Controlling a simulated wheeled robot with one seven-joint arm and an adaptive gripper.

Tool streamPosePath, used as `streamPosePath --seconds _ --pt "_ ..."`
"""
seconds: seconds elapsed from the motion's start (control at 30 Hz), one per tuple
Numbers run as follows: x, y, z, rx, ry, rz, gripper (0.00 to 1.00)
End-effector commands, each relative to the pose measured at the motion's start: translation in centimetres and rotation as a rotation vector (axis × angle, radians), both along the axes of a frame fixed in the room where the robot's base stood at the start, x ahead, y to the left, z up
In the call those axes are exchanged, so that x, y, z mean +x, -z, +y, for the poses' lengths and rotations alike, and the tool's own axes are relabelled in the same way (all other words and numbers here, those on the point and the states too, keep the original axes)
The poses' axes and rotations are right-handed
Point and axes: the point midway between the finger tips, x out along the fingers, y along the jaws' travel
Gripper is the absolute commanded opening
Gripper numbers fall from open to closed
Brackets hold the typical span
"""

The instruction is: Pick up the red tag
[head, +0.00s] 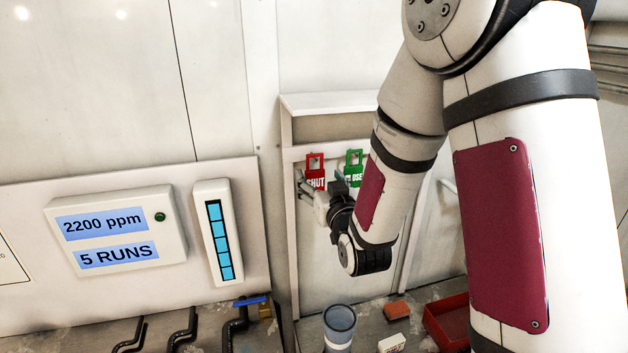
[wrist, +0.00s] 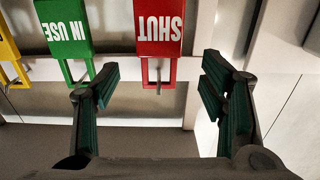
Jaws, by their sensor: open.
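The red tag (head: 316,170) with white lettering "SHUT" hangs on a white rail against the wall panel. It shows upside down in the wrist view (wrist: 159,30), with its open red loop and a small hook below the lettering. My gripper (head: 319,192) is open right at the tag and partly covers its lower part in the head view. In the wrist view my gripper's two fingers (wrist: 160,82) stand apart on either side of the red loop, with no visible contact. I cannot tell how deep the tag is between them.
A green "IN USE" tag (head: 354,166) hangs close beside the red one, near one finger in the wrist view. A yellow tag (wrist: 6,42) hangs past it. Below are a blue cup (head: 339,326), a red tray (head: 450,318) and a small orange block (head: 397,309).

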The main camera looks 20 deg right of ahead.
Motion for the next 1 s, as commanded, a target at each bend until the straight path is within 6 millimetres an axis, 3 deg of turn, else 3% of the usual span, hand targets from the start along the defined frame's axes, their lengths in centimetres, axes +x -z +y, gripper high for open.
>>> streamPosePath --seconds 0.17,0.5,0.77,0.97,1.0 --pt "1.0 0.1 0.0 0.0 0.0 0.002 0.65" --pt "5.2 0.2 -0.1 0.0 0.0 0.002 0.65" --pt "5.5 0.2 -0.1 0.0 0.0 0.001 0.65" --pt "5.5 0.2 -0.1 0.0 -0.001 0.001 0.24" --pt "5.5 0.2 -0.1 0.0 -0.001 0.001 0.21"
